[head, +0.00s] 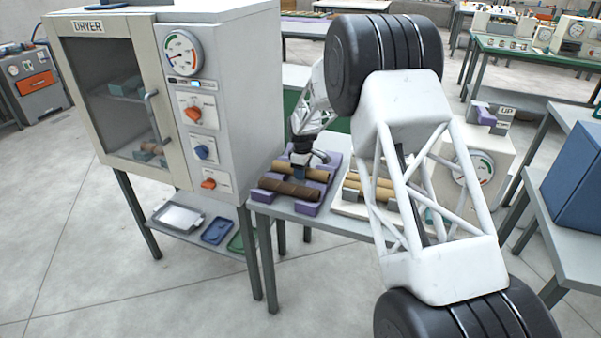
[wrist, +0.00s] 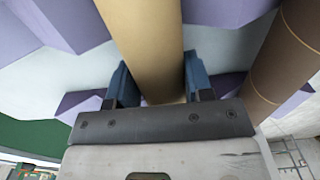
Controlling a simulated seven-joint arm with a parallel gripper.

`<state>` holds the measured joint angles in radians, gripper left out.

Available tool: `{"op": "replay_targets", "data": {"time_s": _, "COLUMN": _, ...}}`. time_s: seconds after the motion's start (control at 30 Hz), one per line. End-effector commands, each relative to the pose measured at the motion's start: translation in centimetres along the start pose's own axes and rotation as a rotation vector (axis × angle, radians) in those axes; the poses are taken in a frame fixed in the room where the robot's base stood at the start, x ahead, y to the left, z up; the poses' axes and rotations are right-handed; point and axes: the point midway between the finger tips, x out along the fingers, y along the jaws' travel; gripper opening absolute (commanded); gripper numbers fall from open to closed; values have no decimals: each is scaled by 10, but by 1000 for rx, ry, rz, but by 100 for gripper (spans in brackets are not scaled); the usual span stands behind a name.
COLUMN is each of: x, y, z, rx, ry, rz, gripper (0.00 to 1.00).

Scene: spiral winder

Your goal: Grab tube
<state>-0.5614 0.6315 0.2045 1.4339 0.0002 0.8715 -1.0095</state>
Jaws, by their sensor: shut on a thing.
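My gripper (head: 300,173) is over the purple rack (head: 309,208) on the small grey table. In the wrist view its two blue fingers (wrist: 158,78) stand on either side of a tan tube (wrist: 145,40) and are shut on it. This tan tube (head: 317,173) lies across the rack in the head view. A darker brown tube (head: 290,189) lies parallel to it on the near side of the rack, and it also shows at the right of the wrist view (wrist: 285,60). The fingertips are partly hidden in the head view.
A dryer (head: 228,110) with a glass door stands at the left, close to the table. More tan tubes (head: 352,185) lie on a pale holder right of the rack, partly hidden by my arm. Trays (head: 217,231) lie on a low shelf under the dryer.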

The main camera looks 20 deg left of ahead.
Motion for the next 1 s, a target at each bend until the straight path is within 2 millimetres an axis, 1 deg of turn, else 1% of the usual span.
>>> {"op": "replay_targets", "data": {"time_s": 0.23, "x": -2, "y": 0, "z": 0, "rx": 0, "ry": 0, "rz": 1, "gripper": 23}}
{"op": "replay_targets", "data": {"time_s": 0.37, "x": -8, "y": 0, "z": 0, "rx": 0, "ry": 1, "rz": 1, "gripper": 23}}
{"op": "replay_targets", "data": {"time_s": 0.57, "x": -31, "y": 0, "z": 0, "rx": 0, "ry": 2, "rz": 3, "gripper": 23}}
{"op": "replay_targets", "data": {"time_s": 0.8, "x": -68, "y": 0, "z": 0, "rx": 0, "ry": 1, "rz": 2, "gripper": 23}}
{"op": "replay_targets", "data": {"time_s": 1.0, "x": -90, "y": 0, "z": 0, "rx": 0, "ry": 0, "rz": 1, "gripper": 23}}
